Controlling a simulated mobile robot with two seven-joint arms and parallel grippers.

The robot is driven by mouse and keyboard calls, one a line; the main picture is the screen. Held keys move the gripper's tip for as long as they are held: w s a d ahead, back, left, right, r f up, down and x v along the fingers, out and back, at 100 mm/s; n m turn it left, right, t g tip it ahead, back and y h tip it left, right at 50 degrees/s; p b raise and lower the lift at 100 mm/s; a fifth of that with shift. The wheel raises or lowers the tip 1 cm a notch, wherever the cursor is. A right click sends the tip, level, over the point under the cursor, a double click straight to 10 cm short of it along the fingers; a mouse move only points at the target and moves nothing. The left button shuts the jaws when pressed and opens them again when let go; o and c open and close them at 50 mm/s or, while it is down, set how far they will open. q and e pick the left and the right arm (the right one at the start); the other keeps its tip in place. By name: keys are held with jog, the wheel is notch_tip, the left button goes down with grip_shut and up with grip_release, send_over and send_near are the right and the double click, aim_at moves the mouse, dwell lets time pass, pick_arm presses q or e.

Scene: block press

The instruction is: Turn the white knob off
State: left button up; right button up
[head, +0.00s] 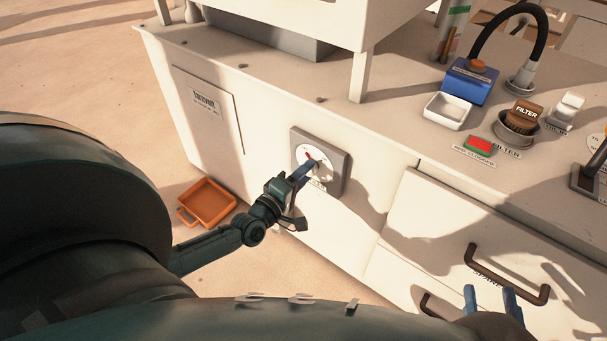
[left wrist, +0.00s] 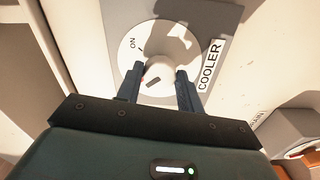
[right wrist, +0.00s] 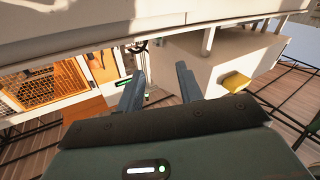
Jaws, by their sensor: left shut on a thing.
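The white knob (left wrist: 163,72) sits on a round white dial marked ON, on a grey plate labelled COOLER (left wrist: 209,66). A small red mark and a dark mark show near the knob. My left gripper (left wrist: 160,84) has its two fingers on either side of the knob, shut on it. In the head view the left gripper (head: 303,174) reaches the dial (head: 322,158) on the bench's front panel and hides most of the knob. My right gripper (head: 492,297) is at the lower right before the drawers; its fingers are apart and empty in the right wrist view (right wrist: 158,85).
A drawer handle (head: 508,275) juts out close to my right gripper. An orange tray (head: 207,202) lies on the floor left of the dial. The bench top holds a blue box (head: 468,82), a white tray (head: 447,111) and a red-green switch (head: 480,146).

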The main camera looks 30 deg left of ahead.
jog(key=shift+r, duration=0.15)
pick_arm(q)
jog(key=o, duration=1)
jog(key=s+a+p, duration=0.1)
jog(key=s+p, duration=0.1)
jog(key=s, duration=1.1)
jog(key=shift+p, duration=0.35)
pick_arm(e)
jog(key=shift+d+m+g+h, duration=0.55)
jog(key=shift+m+g+h, duration=0.05)
jog(key=shift+g+h, duration=0.2)
pick_arm(q)
jog(key=shift+s, duration=0.1)
